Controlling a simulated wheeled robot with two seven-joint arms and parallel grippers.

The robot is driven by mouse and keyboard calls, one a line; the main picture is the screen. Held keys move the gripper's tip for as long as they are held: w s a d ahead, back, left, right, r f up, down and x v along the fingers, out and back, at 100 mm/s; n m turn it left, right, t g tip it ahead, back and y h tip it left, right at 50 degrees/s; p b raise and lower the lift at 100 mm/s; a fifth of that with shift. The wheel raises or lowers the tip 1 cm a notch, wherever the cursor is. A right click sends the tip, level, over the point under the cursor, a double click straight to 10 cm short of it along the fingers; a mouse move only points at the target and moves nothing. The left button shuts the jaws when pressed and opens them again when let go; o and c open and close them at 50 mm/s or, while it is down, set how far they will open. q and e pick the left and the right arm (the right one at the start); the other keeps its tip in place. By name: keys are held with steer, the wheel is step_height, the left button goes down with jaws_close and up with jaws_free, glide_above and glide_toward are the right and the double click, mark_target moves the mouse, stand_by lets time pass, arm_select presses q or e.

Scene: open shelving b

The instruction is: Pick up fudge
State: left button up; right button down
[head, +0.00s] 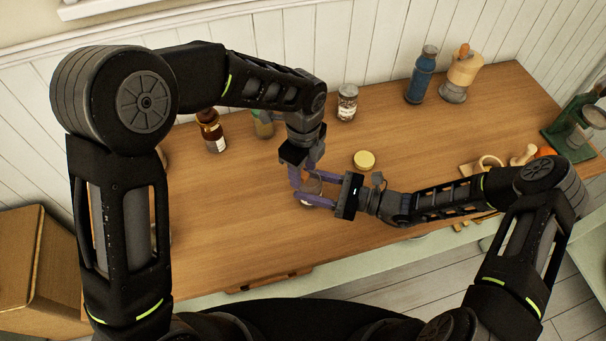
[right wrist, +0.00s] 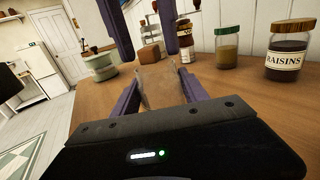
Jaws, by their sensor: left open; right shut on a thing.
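A small clear glass jar (head: 311,187) stands or hangs just above the wooden counter, between my two grippers; no label on it is readable, so I cannot tell if it is the fudge. My right gripper (head: 322,191) reaches in from the right and is shut on this glass. In the right wrist view its clear edges (right wrist: 146,88) show between the purple fingers, the rest hard to make out. My left gripper (head: 306,172) points down over the same glass with its fingers open. Its purple fingers also hang from the top of the right wrist view (right wrist: 148,28).
A round yellow-topped item (head: 364,160) lies right of the grippers. A brown bottle (head: 211,131), a greenish jar (head: 264,126) and a labelled jar (head: 347,103) stand behind. A raisins jar (right wrist: 287,58) is close in the right wrist view. The front-left counter (head: 225,240) is clear.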

arm_select(q)
steer(key=shift+f, duration=0.1)
steer(key=shift+c, duration=0.5)
jaws_close()
stand_by(0.3)
